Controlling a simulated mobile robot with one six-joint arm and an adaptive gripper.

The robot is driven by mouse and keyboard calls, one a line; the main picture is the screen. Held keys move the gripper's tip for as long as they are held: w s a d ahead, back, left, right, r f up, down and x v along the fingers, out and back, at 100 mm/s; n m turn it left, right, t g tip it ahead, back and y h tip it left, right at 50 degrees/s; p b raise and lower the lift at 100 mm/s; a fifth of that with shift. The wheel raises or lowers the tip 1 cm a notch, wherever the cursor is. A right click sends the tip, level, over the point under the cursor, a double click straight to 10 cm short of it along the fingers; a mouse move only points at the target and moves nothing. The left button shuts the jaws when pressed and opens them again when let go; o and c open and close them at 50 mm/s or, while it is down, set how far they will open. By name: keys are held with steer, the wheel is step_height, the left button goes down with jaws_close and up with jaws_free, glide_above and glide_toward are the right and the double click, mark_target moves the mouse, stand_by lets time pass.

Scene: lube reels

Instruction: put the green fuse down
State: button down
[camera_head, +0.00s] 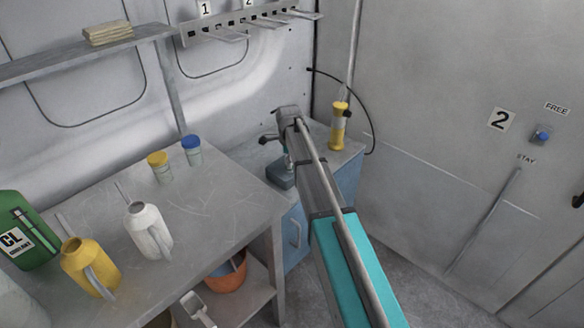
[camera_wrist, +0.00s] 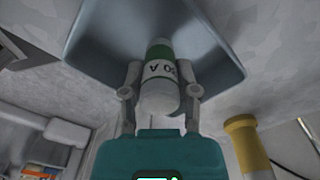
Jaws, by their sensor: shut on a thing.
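The green fuse (camera_wrist: 159,68) is a white cylinder with a green band and a rating label ending in "0 A". It shows in the wrist view between the two fingers of my gripper (camera_wrist: 161,80), which is shut on it. A grey-blue tray (camera_wrist: 88,48) with raised walls lies behind the fuse's far end. I cannot tell whether the fuse touches it. In the head view the tray (camera_head: 279,178) sits on the blue cabinet. My gripper is mostly hidden there by my arm, and the fuse cannot be made out.
A yellow-ended cylinder (camera_head: 337,128) stands right of my arm on the blue cabinet (camera_head: 296,228), near a black cable. At left a grey bench (camera_head: 215,195) bears two jars, a white jug (camera_head: 148,230), a yellow jug (camera_head: 88,266) and a green can (camera_head: 24,232). A hook rail (camera_head: 240,22) hangs above.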

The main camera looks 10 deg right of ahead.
steer(key=shift+f, duration=0.5)
steer(key=shift+f+b, duration=0.15)
steer(key=shift+b, duration=0.25)
steer(key=shift+c, duration=1.8)
jaws_free()
steer(key=shift+r, duration=0.25)
step_height(320, 180, up, 12)
steer(key=p, duration=1.2)
